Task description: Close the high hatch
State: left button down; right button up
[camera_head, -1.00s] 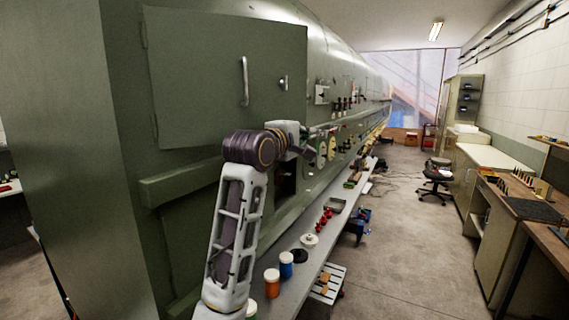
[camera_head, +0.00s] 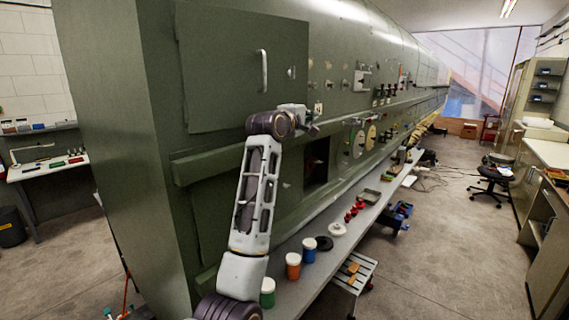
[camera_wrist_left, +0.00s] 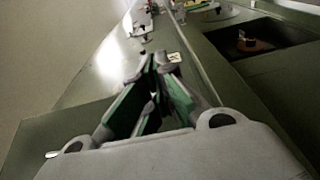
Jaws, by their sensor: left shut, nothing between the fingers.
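The high hatch (camera_head: 225,75) is a large green door, upper left on the fuselage side in the head view. It has a vertical light handle (camera_head: 263,70) and a small latch knob (camera_head: 291,72) near its right edge. It looks close to the wall, but I cannot tell whether a gap is left. My left gripper (camera_head: 312,127) is below and just right of the hatch's lower right corner, apart from the handle. Its fingers are together and empty in the left wrist view (camera_wrist_left: 160,68). My right gripper is not in view.
A dark square opening (camera_head: 317,162) is in the fuselage below the gripper. Round gauges and switches line the wall to the right. A long shelf (camera_head: 318,262) below carries jars, red parts and trays. The floor aisle (camera_head: 430,250) at right is mostly clear.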

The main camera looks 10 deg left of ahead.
pick_arm(q)
jog(key=w+a+n+y, duration=0.1)
jog(key=w+a+y, duration=0.1)
jog(key=w+a, duration=0.2)
jog(key=shift+w+a, duration=0.2)
jog(key=shift+a, duration=0.4)
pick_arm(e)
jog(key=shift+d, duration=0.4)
pick_arm(q)
jog(key=shift+d+f, duration=0.1)
